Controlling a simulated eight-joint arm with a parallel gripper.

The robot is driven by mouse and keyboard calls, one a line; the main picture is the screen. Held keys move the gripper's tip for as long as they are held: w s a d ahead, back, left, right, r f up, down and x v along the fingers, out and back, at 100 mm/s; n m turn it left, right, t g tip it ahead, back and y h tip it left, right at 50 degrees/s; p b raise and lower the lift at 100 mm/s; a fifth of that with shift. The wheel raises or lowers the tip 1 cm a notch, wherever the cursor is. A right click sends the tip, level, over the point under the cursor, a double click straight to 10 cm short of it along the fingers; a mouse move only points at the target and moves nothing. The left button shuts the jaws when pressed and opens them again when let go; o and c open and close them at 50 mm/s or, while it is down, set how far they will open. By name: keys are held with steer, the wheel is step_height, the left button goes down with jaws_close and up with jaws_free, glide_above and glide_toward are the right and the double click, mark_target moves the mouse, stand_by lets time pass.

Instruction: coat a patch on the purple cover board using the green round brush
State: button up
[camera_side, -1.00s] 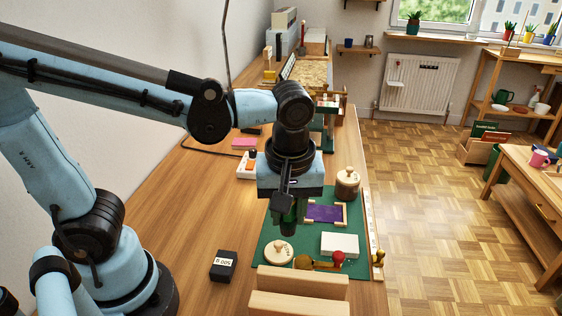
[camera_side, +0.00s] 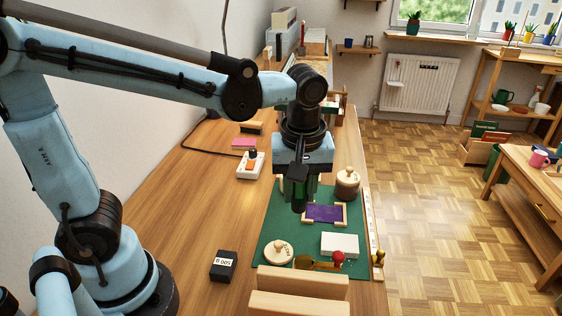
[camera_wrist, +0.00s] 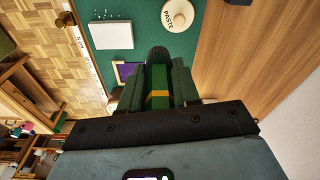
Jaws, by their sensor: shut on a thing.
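My gripper (camera_side: 300,188) is shut on the green round brush, whose green handle with a yellow band (camera_wrist: 157,97) shows between the fingers in the wrist view. The brush's dark round end (camera_wrist: 158,54) points away from the wrist. The purple cover board (camera_side: 323,213) lies in a light wooden frame on the green mat (camera_side: 268,230). In the side view my gripper is above the mat at the board's left end. In the wrist view the purple board (camera_wrist: 127,71) is partly hidden by my gripper. The lidded paste pot (camera_side: 278,252) stands nearer the camera.
A white block (camera_side: 340,245) and a red-knobbed tool (camera_side: 338,258) lie on the near mat. A black labelled box (camera_side: 223,265) stands left of the mat. Wooden bars (camera_side: 300,284) lie in front.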

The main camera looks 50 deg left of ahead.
steer(key=w+a, duration=1.2)
steer(key=a, duration=0.5)
steer(key=shift+s+f, duration=0.1)
steer(key=shift+f, duration=2.85)
steer(key=shift+f, duration=0.6)
step_height(320, 180, up, 7)
